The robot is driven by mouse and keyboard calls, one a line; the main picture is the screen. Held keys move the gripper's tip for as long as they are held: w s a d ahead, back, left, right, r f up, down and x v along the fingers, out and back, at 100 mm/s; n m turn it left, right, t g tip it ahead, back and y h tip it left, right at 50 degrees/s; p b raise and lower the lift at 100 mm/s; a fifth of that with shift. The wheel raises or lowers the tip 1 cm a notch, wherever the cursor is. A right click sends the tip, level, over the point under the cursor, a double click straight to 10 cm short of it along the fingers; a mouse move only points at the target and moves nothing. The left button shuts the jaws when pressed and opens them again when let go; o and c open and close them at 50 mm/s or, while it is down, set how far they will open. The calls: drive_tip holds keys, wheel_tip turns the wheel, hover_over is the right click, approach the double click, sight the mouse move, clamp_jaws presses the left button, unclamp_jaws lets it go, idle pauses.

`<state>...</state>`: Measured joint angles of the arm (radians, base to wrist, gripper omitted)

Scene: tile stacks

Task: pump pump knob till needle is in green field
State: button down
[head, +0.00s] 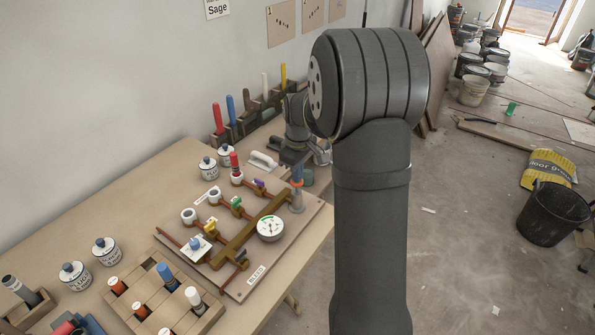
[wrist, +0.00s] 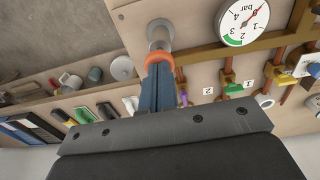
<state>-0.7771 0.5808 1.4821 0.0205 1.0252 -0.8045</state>
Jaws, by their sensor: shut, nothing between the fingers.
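The pump has a grey cylinder and an orange knob (head: 297,183) at the board's right corner; the knob also shows in the wrist view (wrist: 158,59). My gripper (head: 297,172) is shut and empty, pointing down at the knob. In the wrist view its blue fingertips (wrist: 158,67) overlap the orange rim; I cannot tell whether they press on it. The round white gauge (head: 270,228) stands beside the pump. In the wrist view the gauge (wrist: 242,20) has its needle pointing to the upper right, away from the green field at the lower left.
The wooden board (head: 300,237) carries brown pipes and coloured valves, including green (head: 236,202), purple and yellow ones. A trowel (head: 263,160) and white jars lie behind. A wooden tray (head: 145,315) with coloured-topped cylinders is at the front. The table's right edge is close to the pump.

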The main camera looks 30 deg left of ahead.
drive_tip(key=shift+d+f, duration=0.1)
drive_tip(key=shift+f, duration=1.45)
drive_tip(key=shift+r, duration=0.1)
wheel_tip(320, 180, up, 14)
drive_tip(key=shift+s+d, duration=0.2)
drive_tip(key=shift+d, duration=0.1)
drive_tip(key=shift+r, duration=0.1)
